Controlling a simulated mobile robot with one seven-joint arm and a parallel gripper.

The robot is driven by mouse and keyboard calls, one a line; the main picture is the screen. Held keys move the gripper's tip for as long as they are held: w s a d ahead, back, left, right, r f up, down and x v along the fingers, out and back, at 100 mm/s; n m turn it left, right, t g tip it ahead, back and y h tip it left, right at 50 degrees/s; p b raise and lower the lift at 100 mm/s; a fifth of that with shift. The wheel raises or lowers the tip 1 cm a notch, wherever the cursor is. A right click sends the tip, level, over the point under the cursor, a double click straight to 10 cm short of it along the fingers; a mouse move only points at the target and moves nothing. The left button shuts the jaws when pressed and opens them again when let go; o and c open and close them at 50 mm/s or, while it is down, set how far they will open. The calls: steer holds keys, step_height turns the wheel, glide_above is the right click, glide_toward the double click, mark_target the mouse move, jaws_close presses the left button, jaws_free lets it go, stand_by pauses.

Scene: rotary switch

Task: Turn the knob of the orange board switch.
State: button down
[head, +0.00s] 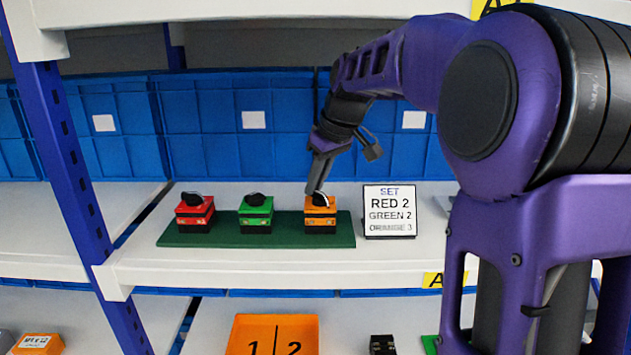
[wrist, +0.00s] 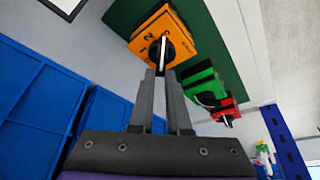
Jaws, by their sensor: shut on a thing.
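The orange switch (head: 320,217) stands at the right end of a dark green board (head: 280,238) on the shelf, with a black knob on top. My gripper (head: 317,186) reaches down to this knob from behind and above. In the wrist view the two grey fingertips (wrist: 161,73) are closed on the black knob (wrist: 162,51), which has a white pointer line. Numbers are printed on the orange top face (wrist: 148,37), partly hidden by the knob. The exact number that the pointer marks is unclear.
A green switch (head: 255,214) and a red switch (head: 195,213) stand to the left on the same board. A sign (head: 389,211) at right reads SET, RED 2, GREEN 2, ORANGE 3. Blue bins (head: 210,125) stand behind. An orange tray (head: 271,330) is below.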

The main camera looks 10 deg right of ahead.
stand_by(0.4)
steer(key=c, duration=0.9)
jaws_free()
steer(key=shift+r, duration=0.15)
